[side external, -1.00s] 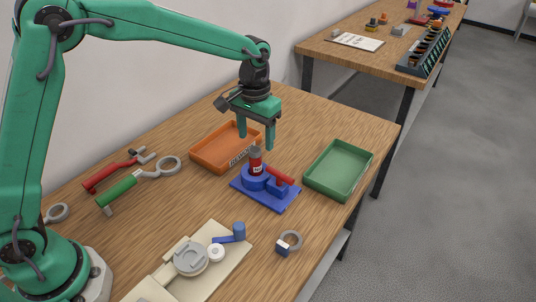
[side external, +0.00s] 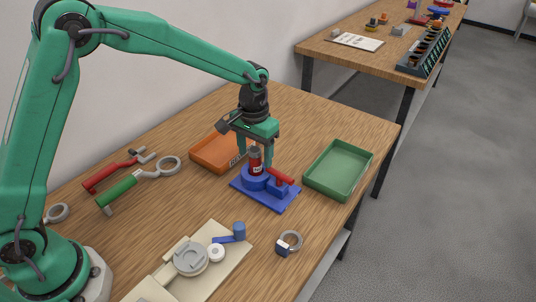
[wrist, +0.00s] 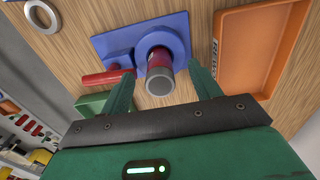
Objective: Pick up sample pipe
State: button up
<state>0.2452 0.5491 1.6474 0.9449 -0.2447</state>
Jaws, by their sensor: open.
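The sample pipe (side external: 255,160) is a short red cylinder with a grey top, standing upright in a round blue holder on a blue base plate (side external: 278,203). In the wrist view the pipe (wrist: 160,80) shows its open grey end, and a red handle (wrist: 108,77) lies beside it on the blue plate (wrist: 113,42). My gripper (side external: 254,160) is open, its green fingers pointing down around the pipe's upper part. In the wrist view the fingers of my gripper (wrist: 160,85) are on either side of the pipe, with gaps. Contact is not visible.
An orange tray (side external: 200,163) sits behind the blue fixture and a green tray (side external: 312,184) to its right.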

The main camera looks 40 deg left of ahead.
jog(key=c, duration=1.2)
jog(key=shift+c, duration=0.3)
jog(key=shift+r, duration=0.15)
jog(key=shift+r, duration=0.5)
notch_tip(320, 180, up, 3)
jog(key=shift+d+r, duration=0.1)
jog(key=shift+r, duration=0.05)
jog(key=s+d+r, duration=0.6)
jog(key=s+d, duration=0.2)
jog(key=shift+s+r, duration=0.15)
jog(key=shift+r, duration=0.1)
